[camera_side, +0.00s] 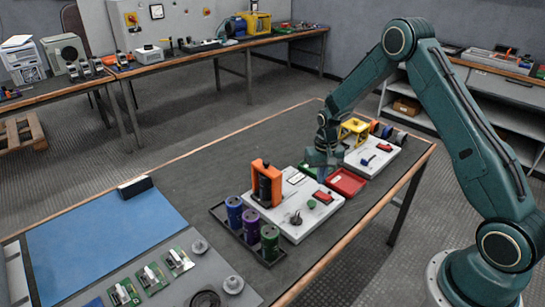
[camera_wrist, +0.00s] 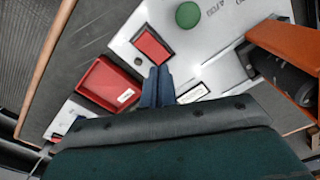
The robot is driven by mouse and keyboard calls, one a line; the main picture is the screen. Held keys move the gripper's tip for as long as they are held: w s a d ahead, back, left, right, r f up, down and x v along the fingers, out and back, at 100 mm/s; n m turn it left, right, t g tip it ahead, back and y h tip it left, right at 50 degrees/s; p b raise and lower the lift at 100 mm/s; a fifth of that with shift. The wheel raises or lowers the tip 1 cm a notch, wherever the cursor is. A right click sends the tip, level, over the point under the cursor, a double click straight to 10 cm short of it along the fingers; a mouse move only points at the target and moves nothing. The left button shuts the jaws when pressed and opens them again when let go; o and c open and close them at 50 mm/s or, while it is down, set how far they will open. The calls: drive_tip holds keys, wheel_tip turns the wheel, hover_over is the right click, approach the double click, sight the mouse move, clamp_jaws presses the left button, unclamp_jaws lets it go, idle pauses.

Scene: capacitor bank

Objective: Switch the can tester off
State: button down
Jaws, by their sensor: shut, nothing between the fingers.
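The can tester is a light grey box (camera_side: 290,222) with an orange frame (camera_side: 262,171) around a dark can. Its red rocker switch (camera_side: 323,197) in a black surround sits near the box's right edge, with a green button (camera_side: 311,204) beside it. The wrist view shows the switch (camera_wrist: 152,45), the green button (camera_wrist: 188,14) and the orange frame (camera_wrist: 285,45). My gripper (camera_side: 322,176) is shut and empty above the tester's far right side. In the wrist view its fingertips (camera_wrist: 158,70) appear just below the red switch; contact cannot be told. The rocker's position is unclear.
A red tray (camera_side: 346,181) lies close to the tester's right and shows in the wrist view (camera_wrist: 108,83). A second grey box (camera_side: 375,160) with a yellow frame (camera_side: 354,129) stands behind. Blue, purple and green cans (camera_side: 269,243) stand in a black tray in front.

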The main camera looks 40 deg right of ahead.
drive_tip(key=shift+r, duration=1.3)
drive_tip(key=shift+r, duration=0.1)
wheel_tip(320, 180, up, 12)
drive_tip(key=f+n+t, duration=0.1)
hover_over(319, 194)
drive_tip(key=s+a, duration=0.3)
drive_tip(key=s+a+r+n+t, duration=0.1)
drive_tip(key=s+a+r, duration=0.15)
drive_tip(key=r, duration=0.25)
drive_tip(key=s+a+r+n+t, duration=0.1)
drive_tip(key=s+a+r, duration=0.1)
drive_tip(key=s+r, duration=0.3)
drive_tip(key=s+a+r+n+t, duration=0.1)
drive_tip(key=s+a+r, duration=0.2)
drive_tip(key=s, duration=0.6)
drive_tip(key=s+a+r+n+t, duration=0.1)
drive_tip(key=s+a+r+n, duration=0.1)
drive_tip(key=s, duration=0.7)
drive_tip(key=shift+a+r+t, duration=0.3)
drive_tip(key=shift+a+r, duration=0.35)
drive_tip(key=shift+r, duration=0.4)
